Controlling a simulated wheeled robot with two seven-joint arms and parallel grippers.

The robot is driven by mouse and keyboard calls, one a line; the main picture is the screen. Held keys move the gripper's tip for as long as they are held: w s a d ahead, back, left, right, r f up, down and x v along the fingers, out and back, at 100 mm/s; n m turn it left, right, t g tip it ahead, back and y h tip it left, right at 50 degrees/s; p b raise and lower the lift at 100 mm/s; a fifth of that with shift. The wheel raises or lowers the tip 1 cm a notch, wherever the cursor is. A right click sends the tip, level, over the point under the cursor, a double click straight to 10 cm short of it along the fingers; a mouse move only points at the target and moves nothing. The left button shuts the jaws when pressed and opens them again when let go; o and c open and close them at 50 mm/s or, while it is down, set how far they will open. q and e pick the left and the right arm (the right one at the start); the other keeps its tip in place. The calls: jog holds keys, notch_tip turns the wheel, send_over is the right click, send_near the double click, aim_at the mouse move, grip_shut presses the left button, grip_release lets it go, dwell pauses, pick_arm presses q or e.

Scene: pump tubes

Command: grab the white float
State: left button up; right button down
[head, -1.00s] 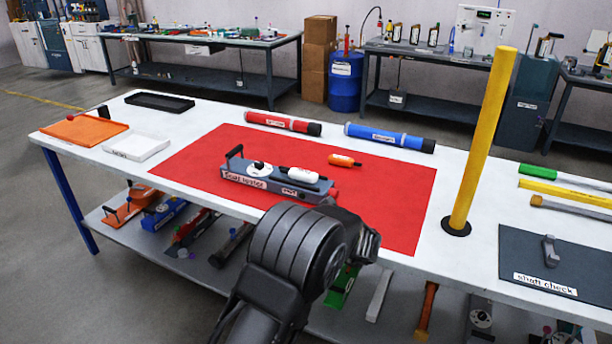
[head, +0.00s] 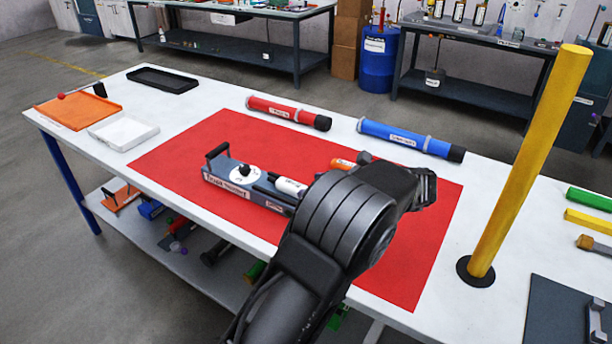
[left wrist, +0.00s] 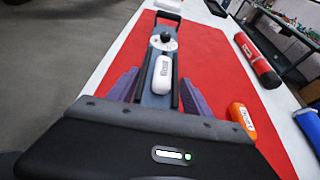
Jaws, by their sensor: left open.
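The white float (head: 290,186) lies on the grey float tester (head: 228,188), which sits on the red mat. In the head view my own arm hides the tester's right end and part of the float. In the left wrist view the white float (left wrist: 162,78) lies lengthwise on the tester (left wrist: 166,27), beside its round dial. My left gripper (left wrist: 160,78) is open there, its two purplish fingers on either side of the float and tester, apart from the float. Its fingers are hidden behind my arm in the head view. My right gripper is not in view.
An orange float (head: 342,164) lies close by on the mat (head: 190,150). Red (head: 288,112) and blue (head: 410,139) tubes lie along its far edge. A tall yellow tube (head: 525,165) stands upright to the right. White (head: 124,132), orange (head: 80,112) and black (head: 162,79) trays are at left.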

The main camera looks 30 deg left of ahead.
aim_at(292, 183)
pick_arm(q)
jog(key=shift+w, duration=0.5)
jog(key=shift+s, duration=0.1)
jog(key=shift+s+r, duration=0.1)
jog(key=shift+x, duration=1.3)
jog(key=shift+p+x, duration=0.65)
jog(key=shift+x, duration=2)
